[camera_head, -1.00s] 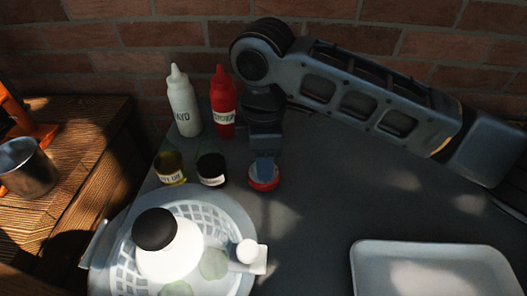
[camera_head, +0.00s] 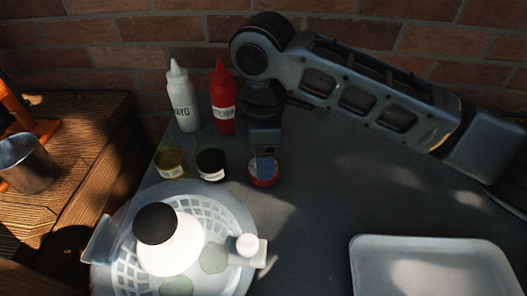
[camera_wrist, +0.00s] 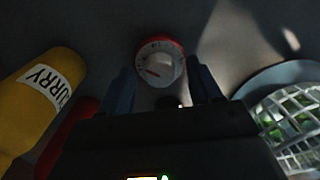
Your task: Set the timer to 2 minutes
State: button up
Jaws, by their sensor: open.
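The timer (camera_head: 263,181) is a small round red thing with a white dial, on the dark table behind the basket. In the wrist view the timer (camera_wrist: 160,62) shows its white dial from above, with small marks and a short red line at the lower left; the marks are too small to read. My gripper (camera_head: 264,166) points down at the timer and partly covers it in the head view. In the wrist view my gripper (camera_wrist: 163,85) is open, with one blue finger on each side of the dial. I cannot tell whether the fingers touch it.
A white mayo bottle (camera_head: 183,104), red ketchup bottle (camera_head: 222,92) and two jars (camera_head: 211,166) stand left of my gripper. A yellow curry bottle (camera_wrist: 42,95) is close by. A round basket (camera_head: 235,213) and a pale tray (camera_head: 430,245) stand in front; the table's right is clear.

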notch_tip(320, 180, up, 8)
jog(key=shift+f+b, duration=0.1)
jog(key=shift+b, duration=0.2)
jog(key=shift+f, duration=0.1)
